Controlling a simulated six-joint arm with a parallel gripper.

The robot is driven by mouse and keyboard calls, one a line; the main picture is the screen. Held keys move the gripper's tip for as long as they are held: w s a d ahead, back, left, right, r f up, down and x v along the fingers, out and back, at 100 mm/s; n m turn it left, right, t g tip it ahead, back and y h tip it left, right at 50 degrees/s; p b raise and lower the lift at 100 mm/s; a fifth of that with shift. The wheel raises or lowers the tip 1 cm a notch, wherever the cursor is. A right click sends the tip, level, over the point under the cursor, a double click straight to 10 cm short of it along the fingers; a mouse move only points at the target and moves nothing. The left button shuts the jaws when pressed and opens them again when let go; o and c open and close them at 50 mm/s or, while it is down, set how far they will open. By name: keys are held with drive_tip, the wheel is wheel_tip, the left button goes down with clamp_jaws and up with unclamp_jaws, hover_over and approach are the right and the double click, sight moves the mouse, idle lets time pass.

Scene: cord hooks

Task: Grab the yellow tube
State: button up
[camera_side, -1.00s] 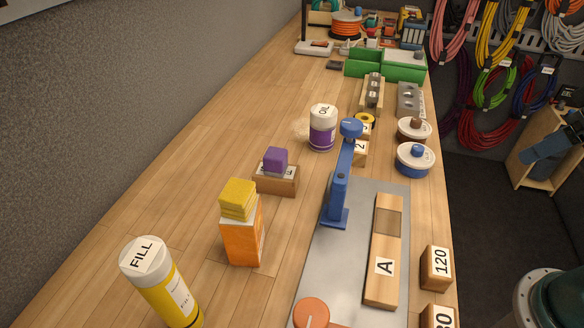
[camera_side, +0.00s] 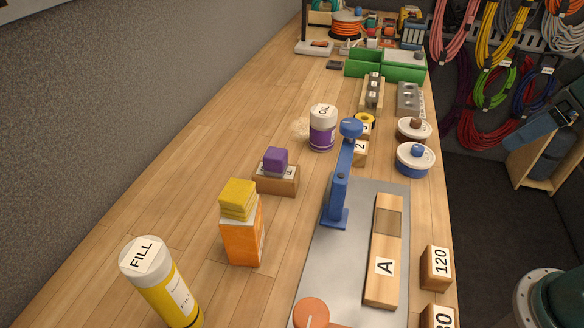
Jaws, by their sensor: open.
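The yellow tube (camera_side: 168,290) stands at the near left of the wooden bench, in the lower left of the side view. It has a white top marked FILL and a white label down its side. Its lower end is partly cut off by the picture's bottom edge. Nothing touches it that I can see. My gripper is not recognisable in this view.
An orange box (camera_side: 243,240) with yellow blocks (camera_side: 238,198) on top stands right of the tube. Behind are a purple block (camera_side: 275,160) and an OIL container (camera_side: 322,131). A metal plate (camera_side: 352,201) bears a blue clamp (camera_side: 338,190). Bare bench lies left.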

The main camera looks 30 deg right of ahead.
drive_tip(key=w+a+r+n+g+y, duration=0.1)
drive_tip(key=w+a+r+n+y, duration=0.1)
drive_tip(key=w+a+r+n, duration=0.5)
drive_tip(key=n+g+y, duration=0.2)
drive_tip(key=n+g, duration=0.3)
drive_tip(key=n, duration=0.5)
approach(159, 247)
drive_tip(key=f, duration=0.1)
drive_tip(key=shift+x, duration=4.55)
drive_tip(key=shift+a, duration=0.2)
drive_tip(key=shift+x, duration=2.45)
drive_tip(key=shift+d, duration=0.1)
